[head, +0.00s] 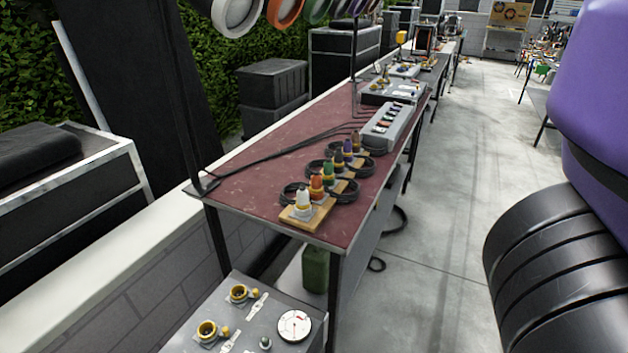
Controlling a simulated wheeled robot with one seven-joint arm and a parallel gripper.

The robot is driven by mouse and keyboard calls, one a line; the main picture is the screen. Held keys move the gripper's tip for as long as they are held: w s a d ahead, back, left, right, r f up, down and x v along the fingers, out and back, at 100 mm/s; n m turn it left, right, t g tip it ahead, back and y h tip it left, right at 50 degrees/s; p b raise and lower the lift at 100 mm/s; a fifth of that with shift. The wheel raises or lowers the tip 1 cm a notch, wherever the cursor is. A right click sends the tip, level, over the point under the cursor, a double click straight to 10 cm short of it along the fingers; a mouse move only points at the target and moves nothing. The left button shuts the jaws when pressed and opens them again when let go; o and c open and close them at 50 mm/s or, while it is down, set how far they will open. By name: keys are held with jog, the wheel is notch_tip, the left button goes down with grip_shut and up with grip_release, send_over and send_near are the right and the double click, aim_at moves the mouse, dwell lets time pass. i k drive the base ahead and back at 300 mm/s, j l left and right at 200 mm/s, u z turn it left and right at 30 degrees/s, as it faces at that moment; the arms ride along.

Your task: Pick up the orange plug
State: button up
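The orange plug (316,187) stands upright on a wooden block (296,222) near the close end of the dark red table (254,190). It is in a row, between a white plug (303,201) in front of it and a green plug (328,171) behind it. Coiled black cable lies close around the plugs. My gripper is not in view. Part of my arm fills the right side of the head view, apart from the table.
More plugs, including a purple one (348,146), continue the row toward a grey socket box (391,127). A grey panel (267,318) with a round gauge stands below the table's near end. The floor (435,235) right of the table is largely clear.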

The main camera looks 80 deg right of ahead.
aim_at(317, 186)
jog(key=z, duration=1.45)
